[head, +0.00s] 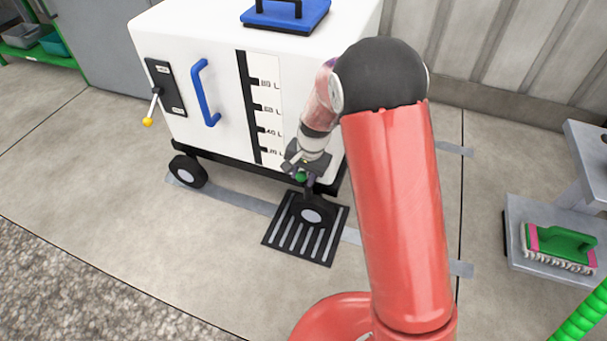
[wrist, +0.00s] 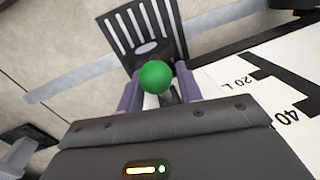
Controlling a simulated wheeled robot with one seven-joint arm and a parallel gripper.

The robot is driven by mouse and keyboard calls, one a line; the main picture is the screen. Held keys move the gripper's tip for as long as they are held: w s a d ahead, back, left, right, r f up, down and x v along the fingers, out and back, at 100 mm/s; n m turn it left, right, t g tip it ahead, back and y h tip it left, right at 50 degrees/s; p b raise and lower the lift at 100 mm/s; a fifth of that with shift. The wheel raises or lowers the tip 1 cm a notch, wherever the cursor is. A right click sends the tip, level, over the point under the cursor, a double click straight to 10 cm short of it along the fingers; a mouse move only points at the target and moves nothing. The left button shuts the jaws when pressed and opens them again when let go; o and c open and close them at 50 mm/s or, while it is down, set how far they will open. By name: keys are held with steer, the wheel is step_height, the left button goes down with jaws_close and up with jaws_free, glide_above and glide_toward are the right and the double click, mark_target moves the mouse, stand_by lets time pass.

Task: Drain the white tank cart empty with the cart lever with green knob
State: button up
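The white tank cart (head: 215,110) stands on the floor, with a black-and-white litre scale (head: 262,110) on its front. No liquid level can be made out on it. The green knob (head: 301,177) is low at the cart's front right; it also shows in the wrist view (wrist: 155,76). My gripper (head: 304,172) points down at it. In the wrist view the two purple-grey fingers (wrist: 158,88) sit close against both sides of the knob and look shut on it. The lever's rod is mostly hidden by the fingers and palm.
A black slotted floor grate (head: 291,243) lies below my gripper. Another lever with a yellow knob (head: 148,121) and a blue handle (head: 205,92) are on the cart. A green brush (head: 562,243) rests on a grey step at right. Floor left of the grate is clear.

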jaws_close()
steer(key=shift+s+f, duration=0.1)
